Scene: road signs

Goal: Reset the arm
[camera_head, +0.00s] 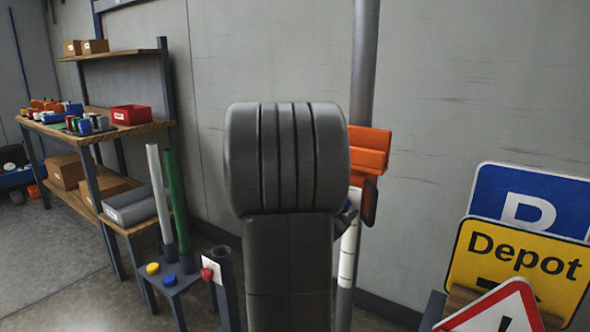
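My dark grey arm (287,165) rises through the middle of the view and blocks what lies behind it. An orange part (369,148) with a dark piece below it shows at the arm's right side, in front of a tall grey pole (364,60). I cannot tell whether this is the edge of my gripper. The gripper's fingertips are not clear, and whether they hold anything is hidden. A pale banded tube (348,255) shows just below, partly covered by my arm.
A small stand (181,283) with coloured knobs holds upright white (157,190) and green (176,200) tubes. A wooden shelf unit (110,132) with bins and boxes is at left. Blue, yellow "Depot" (520,262) and red-edged triangular signs (497,312) stand at right.

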